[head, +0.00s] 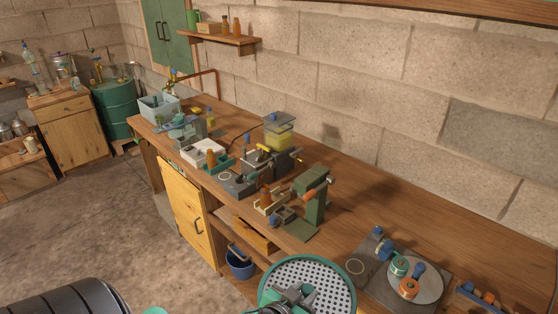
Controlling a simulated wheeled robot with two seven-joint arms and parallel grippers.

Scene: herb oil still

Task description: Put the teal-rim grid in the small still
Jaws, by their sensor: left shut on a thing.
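The teal-rim grid (336,273) is a round pale plate full of small holes, with a teal edge. It shows at the bottom centre of the head view, in front of the workbench, and the frame cuts off its near edge. My left gripper (297,294) is over its near part and shut on it; the gripper hides some of the grid. A green drum (115,110) with fittings on top stands at the far left. I cannot tell whether it is the small still. My right gripper is not in view.
A long wooden workbench (352,182) runs along the block wall, with a green press (314,204), a grey bin (160,107) and a plate with spools (425,280) on it. A blue bucket (240,266) is below its front edge. The floor (95,215) at left is open.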

